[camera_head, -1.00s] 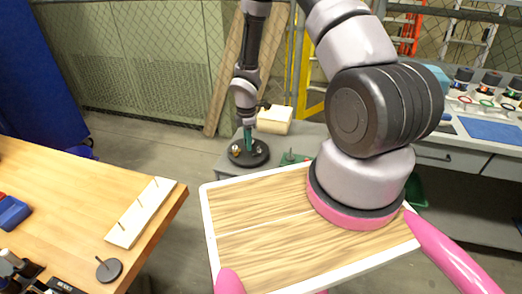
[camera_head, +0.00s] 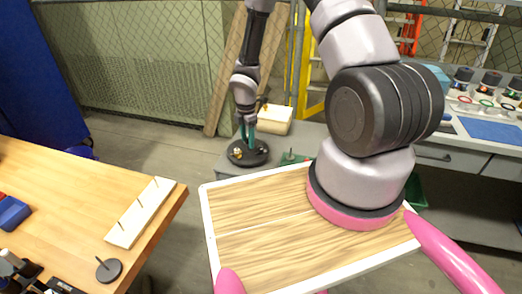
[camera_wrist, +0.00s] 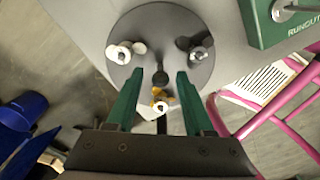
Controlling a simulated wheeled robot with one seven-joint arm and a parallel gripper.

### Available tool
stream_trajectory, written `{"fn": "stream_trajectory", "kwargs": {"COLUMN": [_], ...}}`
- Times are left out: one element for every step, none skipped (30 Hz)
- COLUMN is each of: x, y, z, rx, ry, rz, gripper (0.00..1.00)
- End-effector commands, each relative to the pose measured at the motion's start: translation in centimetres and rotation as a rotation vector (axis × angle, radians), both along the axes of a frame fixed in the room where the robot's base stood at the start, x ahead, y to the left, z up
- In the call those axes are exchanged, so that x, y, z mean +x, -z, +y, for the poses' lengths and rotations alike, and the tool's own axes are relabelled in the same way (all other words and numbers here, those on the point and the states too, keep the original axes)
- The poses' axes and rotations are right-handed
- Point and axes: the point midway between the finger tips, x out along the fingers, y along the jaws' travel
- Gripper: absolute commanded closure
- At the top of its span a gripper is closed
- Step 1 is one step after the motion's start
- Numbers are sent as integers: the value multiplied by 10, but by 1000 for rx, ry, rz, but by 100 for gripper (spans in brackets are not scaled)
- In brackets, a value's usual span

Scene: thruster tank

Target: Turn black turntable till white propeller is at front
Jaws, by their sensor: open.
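The black turntable (camera_wrist: 160,20) is a round disc, seen from above in the wrist view; it also shows at the back in the head view (camera_head: 248,160). A dark knob (camera_wrist: 160,78) stands near the disc's middle. My gripper (camera_wrist: 160,74) is open and empty, its green fingers on either side of the knob and the yellow propeller. It also shows above the disc in the head view (camera_head: 247,130).
A green box (camera_wrist: 280,22) lies at upper right in the wrist view, with a pink frame (camera_wrist: 272,116) below it. A wooden-topped tray (camera_head: 260,215) fills the near middle of the head view. A wooden table (camera_head: 60,175) stands at left.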

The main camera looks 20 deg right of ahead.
Motion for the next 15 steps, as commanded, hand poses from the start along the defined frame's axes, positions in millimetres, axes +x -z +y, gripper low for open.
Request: {"fn": "stream_trajectory", "kwargs": {"x": [1,1,1,1,1,0,0,0,0,0,0,0,0,0,0], "y": [-5,-7,-10,-13,-15,-19,-21,-23,-26,-29,-31,-35,-37,-39,-42], "z": [-1,-1,-1,0,0,-1,-1,-1,-1,0,-1,-1,-1,-1,0], "rx": [-1,0,0,1,1,-1,-1,-1,0,0,0,-1,-1,0,0], "ry": [2,3,2,1,1,1,1,2,2,2,1,1,1,1,1], "rz": [-1,-1,-1,-2,-2,-1,-1,-1,-1,-1,-1,-1,-1,-1,-1], "gripper": [48,48,48,48,48,48,48,48,48,48,48,48,48,48,48]}}
